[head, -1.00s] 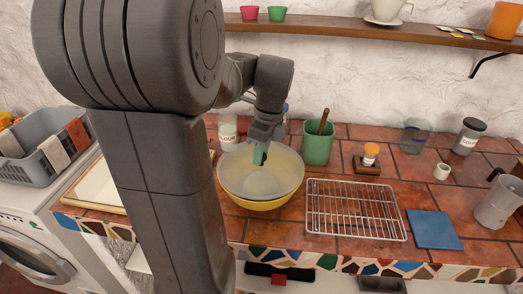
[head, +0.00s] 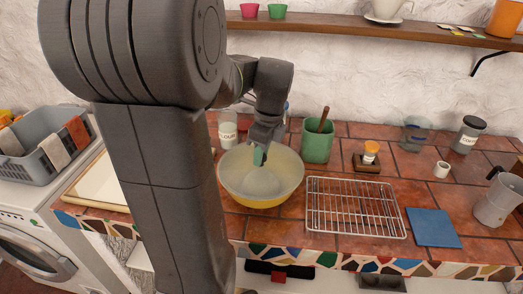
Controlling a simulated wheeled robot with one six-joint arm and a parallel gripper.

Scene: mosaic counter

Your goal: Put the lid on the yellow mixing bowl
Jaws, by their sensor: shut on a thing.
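The yellow mixing bowl (head: 262,203) stands on the tiled counter, left of the wire rack. A pale see-through lid (head: 280,178) lies over its mouth, its edge close to the bowl's rim all round. I cannot tell whether the lid touches the rim everywhere. My gripper (head: 260,156) comes down over the back half of the bowl and is shut on the lid. The fingers hide the part of the lid they hold.
A green crock (head: 317,147) with a wooden handle in it stands just behind and right of the bowl, and a flour jar (head: 228,132) behind it. The wire rack (head: 355,210) is close on the right. A blue mat (head: 433,228) lies farther right.

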